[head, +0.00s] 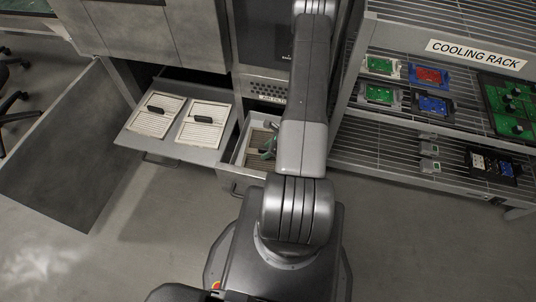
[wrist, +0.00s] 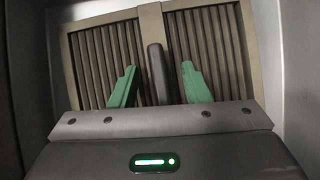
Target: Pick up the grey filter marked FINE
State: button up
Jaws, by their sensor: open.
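A ribbed, grey-brown filter (wrist: 222,50) with a pale frame fills the wrist view. A dark upright handle (wrist: 157,72) runs along its middle. My gripper (wrist: 159,68) is open, with one green finger on each side of the handle and a gap showing on both sides. In the head view my gripper (head: 268,146) reaches down into a small open drawer (head: 240,158), where part of the filter (head: 257,138) shows; my arm hides the rest. I cannot read any FINE marking.
A wider open drawer (head: 150,147) to the left holds two pale filters (head: 157,116) with dark handles. An open cabinet door (head: 75,150) stands further left. The cooling rack (head: 385,150) on the right bears green, red and blue parts. The floor between is clear.

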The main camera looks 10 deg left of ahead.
grip_shut()
jog(key=shift+r, duration=0.15)
